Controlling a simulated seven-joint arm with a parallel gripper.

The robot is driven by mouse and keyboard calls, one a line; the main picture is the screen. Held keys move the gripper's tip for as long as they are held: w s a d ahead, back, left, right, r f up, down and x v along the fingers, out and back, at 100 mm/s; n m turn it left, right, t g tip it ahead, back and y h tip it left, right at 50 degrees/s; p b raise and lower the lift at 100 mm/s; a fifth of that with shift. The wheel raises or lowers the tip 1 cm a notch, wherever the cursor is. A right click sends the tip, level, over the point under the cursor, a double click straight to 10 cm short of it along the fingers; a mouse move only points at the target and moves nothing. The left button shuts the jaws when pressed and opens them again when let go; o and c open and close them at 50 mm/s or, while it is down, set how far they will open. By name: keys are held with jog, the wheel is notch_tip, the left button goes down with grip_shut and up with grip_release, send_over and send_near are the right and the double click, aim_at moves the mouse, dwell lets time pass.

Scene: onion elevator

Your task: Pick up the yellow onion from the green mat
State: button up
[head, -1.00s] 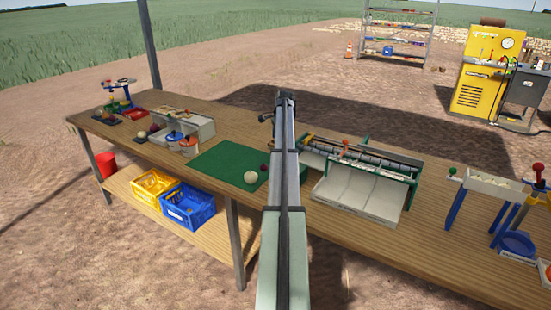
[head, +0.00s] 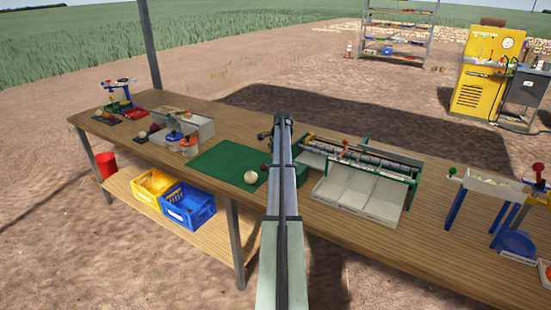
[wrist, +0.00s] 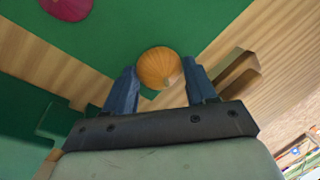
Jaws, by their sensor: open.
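The yellow onion (wrist: 158,66) shows in the wrist view, between and just beyond the fingertips, near an edge of the green mat (wrist: 130,30). My gripper (wrist: 161,72) is open, with one blue finger on each side of the onion. I cannot tell whether either finger touches it. In the head view, the green mat (head: 222,158) lies on the bench, left of my arm. My arm hides the fingers and the yellow onion there.
A pale onion (head: 251,177) sits on the mat in the head view. A dark red onion (wrist: 66,7) is at the wrist view's top left. A roller device with white trays (head: 362,190) stands right of my arm. A grey bin (head: 196,130) stands left of the mat.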

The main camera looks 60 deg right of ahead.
jog(key=shift+c, duration=0.2)
jog(key=c, duration=0.7)
